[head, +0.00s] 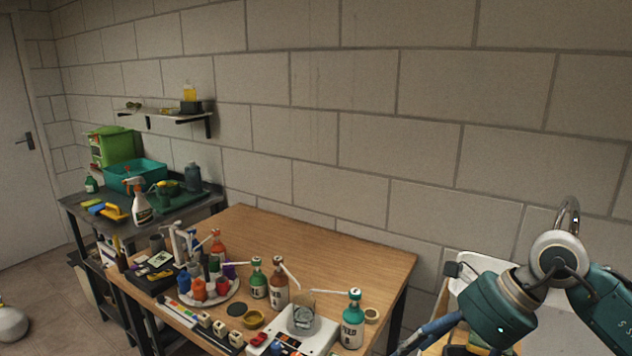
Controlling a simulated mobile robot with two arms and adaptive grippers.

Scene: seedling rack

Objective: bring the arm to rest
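One of my arms, with teal links and a pale round joint, comes in at the lower right in the head view. It is bent, with its elbow raised in front of a white basin. No gripper fingers can be made out on it; its far end runs out of the picture at the bottom. My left arm and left gripper are not in the picture. No gripper is seen touching anything on the wooden table (352,249).
The table holds several bottles, including a teal-capped bottle (352,322), a white appliance with a glass beaker (302,313), and a round tray of small jars. Its back right is bare. A dark side bench with a spray bottle (141,204) stands left. A white basin (468,262) is at right.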

